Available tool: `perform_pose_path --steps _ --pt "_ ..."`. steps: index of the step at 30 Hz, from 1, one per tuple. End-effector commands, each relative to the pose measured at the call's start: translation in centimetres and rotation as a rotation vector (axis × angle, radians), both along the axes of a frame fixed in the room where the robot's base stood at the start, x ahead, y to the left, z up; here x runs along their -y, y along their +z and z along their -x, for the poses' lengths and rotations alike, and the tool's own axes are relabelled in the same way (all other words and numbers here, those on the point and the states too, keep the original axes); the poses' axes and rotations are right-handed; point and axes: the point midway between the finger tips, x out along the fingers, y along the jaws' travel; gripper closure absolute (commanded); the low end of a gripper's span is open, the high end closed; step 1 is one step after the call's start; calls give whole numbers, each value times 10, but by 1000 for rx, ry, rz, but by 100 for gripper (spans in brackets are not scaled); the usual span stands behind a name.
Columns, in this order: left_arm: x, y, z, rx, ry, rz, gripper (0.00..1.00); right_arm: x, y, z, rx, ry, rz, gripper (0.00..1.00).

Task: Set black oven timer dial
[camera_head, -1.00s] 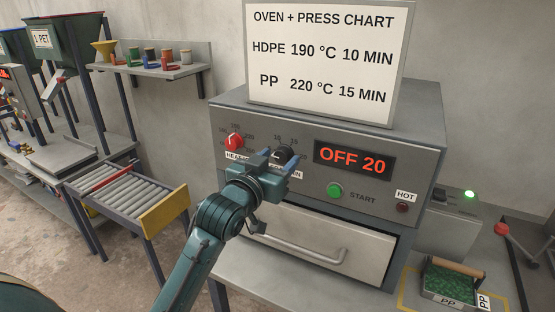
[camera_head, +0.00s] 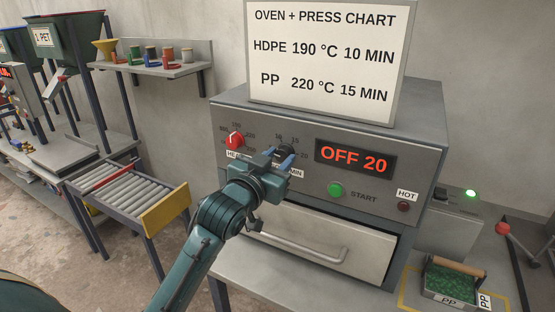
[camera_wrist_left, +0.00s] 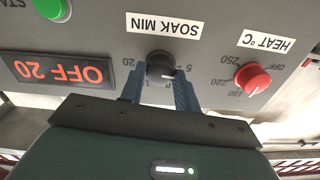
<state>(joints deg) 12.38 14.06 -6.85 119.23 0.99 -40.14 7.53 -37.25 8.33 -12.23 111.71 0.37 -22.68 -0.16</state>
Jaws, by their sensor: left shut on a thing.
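The black soak timer dial (camera_head: 286,150) is on the front panel of the grey oven (camera_head: 350,210), between the red heat dial (camera_head: 234,141) and the display (camera_head: 353,158), which reads OFF 20. In the left wrist view the black dial (camera_wrist_left: 159,66) sits between the two blue fingers of my left gripper (camera_wrist_left: 160,88), under the SOAK MIN label. My left gripper (camera_head: 283,156) is shut on the dial and partly hides it in the head view. The dial's pointer is not clearly visible. My right gripper is not in view.
A green START button (camera_head: 336,190) and a HOT lamp (camera_head: 404,207) are on the panel. A drawer with a bar handle (camera_head: 300,245) is below. A chart (camera_head: 325,60) stands on the oven. A tray of green flakes (camera_head: 451,286) is at the lower right.

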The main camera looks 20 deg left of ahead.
Motion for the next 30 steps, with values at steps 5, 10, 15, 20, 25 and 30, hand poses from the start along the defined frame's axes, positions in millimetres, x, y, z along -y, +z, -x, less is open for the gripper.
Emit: perform_pose_path --steps 5,10,15,20,25,30 --pt "0 1 0 15 0 -146 91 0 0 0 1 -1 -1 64" --pt "0 1 0 27 0 -307 91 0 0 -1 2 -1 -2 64" --pt "0 1 0 41 0 -467 91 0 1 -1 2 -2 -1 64" --pt "0 1 0 52 1 -609 91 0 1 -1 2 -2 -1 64" --pt "1 1 0 62 1 -735 91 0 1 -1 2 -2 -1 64" --pt "1 1 0 69 1 -831 91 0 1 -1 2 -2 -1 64"
